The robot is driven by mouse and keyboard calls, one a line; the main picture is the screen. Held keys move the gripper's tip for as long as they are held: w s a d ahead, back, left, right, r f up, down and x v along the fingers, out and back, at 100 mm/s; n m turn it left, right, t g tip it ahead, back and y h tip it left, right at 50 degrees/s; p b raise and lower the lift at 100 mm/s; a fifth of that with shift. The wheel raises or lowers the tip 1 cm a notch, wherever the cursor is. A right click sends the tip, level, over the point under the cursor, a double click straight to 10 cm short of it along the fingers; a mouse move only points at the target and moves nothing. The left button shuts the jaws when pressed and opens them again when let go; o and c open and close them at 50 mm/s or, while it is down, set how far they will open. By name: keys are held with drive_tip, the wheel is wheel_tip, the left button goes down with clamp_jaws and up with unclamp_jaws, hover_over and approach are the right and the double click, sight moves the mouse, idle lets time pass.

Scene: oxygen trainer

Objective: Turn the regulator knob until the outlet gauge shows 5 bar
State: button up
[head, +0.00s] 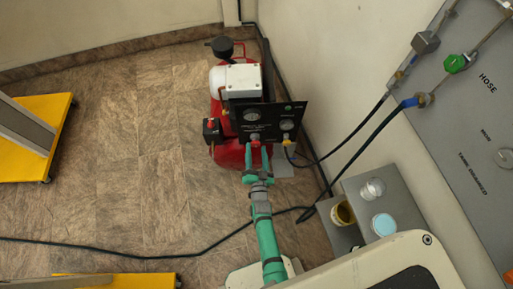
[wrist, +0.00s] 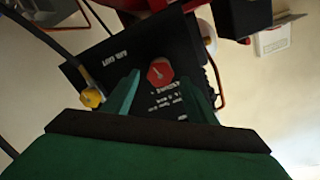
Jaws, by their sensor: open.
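The red regulator knob (wrist: 160,72) sits on a black panel (wrist: 110,62) with white lettering. In the head view the knob (head: 255,137) shows below the left gauge on the panel. My gripper (wrist: 160,92) is open, with one green finger on each side of the knob in the wrist view; I cannot tell whether they touch it. In the head view my gripper (head: 257,153) reaches the lower part of the panel. Two round gauges, left (head: 252,115) and right (head: 287,125), face up at the head camera. Their needles and numbers are too small to read.
The red compressor (head: 228,154) with a white top (head: 236,78) carries the panel. A yellow fitting (wrist: 91,97) with a dark hose is beside the knob. Grey boxes (head: 383,200) stand at the right by the wall. The tiled floor (head: 130,140) at left is mostly clear.

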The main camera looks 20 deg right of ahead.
drive_tip(key=v, duration=0.9)
drive_tip(key=shift+s, duration=0.1)
drive_tip(key=s+a+r+n+y, duration=0.1)
drive_tip(key=s+a+r+n, duration=0.2)
drive_tip(key=s+r, duration=0.4)
drive_tip(key=s+a+r+n+g+y, duration=0.1)
drive_tip(key=s+a+r+n+y, duration=0.1)
drive_tip(key=s+a+r, duration=0.4)
drive_tip(key=s+a+r+n+g+y, duration=0.1)
drive_tip(key=s+a+r+n, duration=0.3)
drive_tip(key=s+r, duration=0.6)
wheel_tip(320, 180, up, 4)
drive_tip(key=shift+a+f+n+y, duration=0.2)
drive_tip(key=shift+n+y, duration=0.1)
drive_tip(key=shift+y, duration=0.2)
idle(1.2)
